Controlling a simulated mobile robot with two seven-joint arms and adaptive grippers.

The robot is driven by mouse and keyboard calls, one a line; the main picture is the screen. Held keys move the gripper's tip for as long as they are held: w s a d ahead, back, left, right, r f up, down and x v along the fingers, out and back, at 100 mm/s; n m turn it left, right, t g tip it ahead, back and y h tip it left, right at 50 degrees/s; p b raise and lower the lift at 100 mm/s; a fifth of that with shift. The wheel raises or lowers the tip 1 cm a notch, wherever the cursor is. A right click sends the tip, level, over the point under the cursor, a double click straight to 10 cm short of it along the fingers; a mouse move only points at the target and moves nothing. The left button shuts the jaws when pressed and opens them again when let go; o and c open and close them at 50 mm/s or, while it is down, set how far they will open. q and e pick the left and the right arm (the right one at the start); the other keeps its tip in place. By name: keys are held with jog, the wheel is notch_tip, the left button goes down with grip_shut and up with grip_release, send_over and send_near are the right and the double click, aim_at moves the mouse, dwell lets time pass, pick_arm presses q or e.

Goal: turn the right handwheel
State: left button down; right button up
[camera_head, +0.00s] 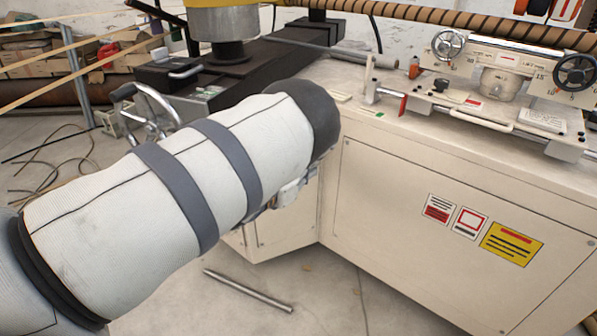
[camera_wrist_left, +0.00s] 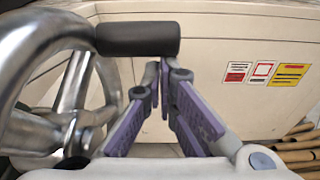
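A large silver spoked handwheel (camera_head: 162,103) with a dark handle stands behind my left arm in the head view. In the left wrist view, a silver handwheel (camera_wrist_left: 22,50) fills the left side, with a black cylindrical handle (camera_wrist_left: 138,39) at the top. A black handwheel (camera_head: 576,71) is at the head view's far right, with a smaller silver handwheel (camera_head: 447,44) left of it. My left gripper (camera_wrist_left: 158,77) has a gap between its purple-padded fingers; its tips are just below the black handle, contact unclear. My arm mostly hides it in the head view. My right gripper is out of view.
The beige machine cabinet (camera_head: 400,240) with warning labels (camera_head: 511,244) stands close beyond my left arm. A metal rod (camera_head: 247,290) lies on the floor. Cables (camera_head: 45,160) lie at the left. Brown tubes (camera_wrist_left: 297,145) show at lower right in the wrist view.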

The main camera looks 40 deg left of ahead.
pick_arm(q)
jog(key=shift+d+r+t, duration=0.1)
jog(key=shift+d+t, duration=0.05)
jog(key=shift+t, duration=0.65)
jog(key=shift+b, duration=0.3)
